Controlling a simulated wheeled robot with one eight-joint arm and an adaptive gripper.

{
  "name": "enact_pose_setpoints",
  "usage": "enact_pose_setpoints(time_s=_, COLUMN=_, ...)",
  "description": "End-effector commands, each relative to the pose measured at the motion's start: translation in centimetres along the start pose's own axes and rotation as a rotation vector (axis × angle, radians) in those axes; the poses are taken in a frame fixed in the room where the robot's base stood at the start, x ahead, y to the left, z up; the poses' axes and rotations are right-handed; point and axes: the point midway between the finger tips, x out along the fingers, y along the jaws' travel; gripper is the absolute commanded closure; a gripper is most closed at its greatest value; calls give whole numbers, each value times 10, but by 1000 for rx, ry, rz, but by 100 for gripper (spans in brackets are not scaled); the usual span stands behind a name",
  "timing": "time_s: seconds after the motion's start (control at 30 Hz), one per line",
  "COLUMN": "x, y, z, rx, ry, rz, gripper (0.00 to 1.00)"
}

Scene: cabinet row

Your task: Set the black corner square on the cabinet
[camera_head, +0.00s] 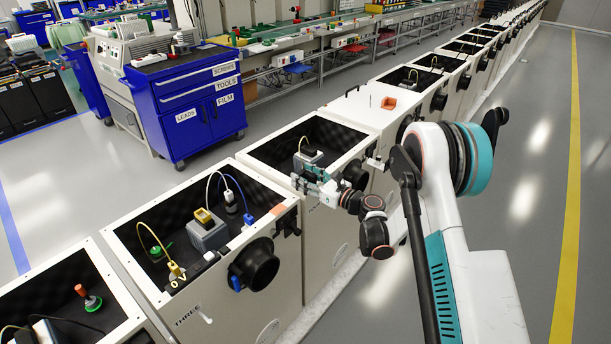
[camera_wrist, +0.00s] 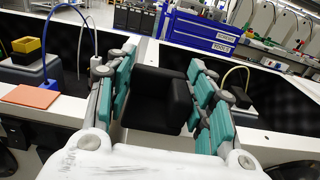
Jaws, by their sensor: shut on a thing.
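The black corner square (camera_wrist: 160,97) is held between the teal finger pads of my gripper (camera_wrist: 162,95) in the wrist view. It is a dark block with a stepped, angled face. In the head view my gripper (camera_head: 316,182) is over the near left corner of an open-topped white cabinet (camera_head: 345,122), beside the cabinet marked THREE (camera_head: 187,318). The black piece is hard to make out there. The wrist view shows the white rim (camera_wrist: 147,52) between two cabinets beyond the piece. I cannot tell whether the piece touches the cabinet.
An orange pad (camera_wrist: 30,96) lies on the left cabinet's rim; that cabinet holds a grey device (camera_head: 208,233) with a yellow top and cables. A blue drawer cart (camera_head: 190,105) stands behind the row. Black round ports (camera_head: 254,265) stick out of the cabinet fronts.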

Motion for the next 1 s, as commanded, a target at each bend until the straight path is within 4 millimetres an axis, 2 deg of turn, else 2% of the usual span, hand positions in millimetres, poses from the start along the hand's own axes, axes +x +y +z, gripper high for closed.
enact_pose_setpoints(time_s=0.97, x=0, y=0, z=-4, rx=0, ry=0, rz=0, gripper=71)
enact_pose_setpoints(time_s=1.0, x=0, y=0, z=-4, rx=0, ry=0, rz=0, gripper=49)
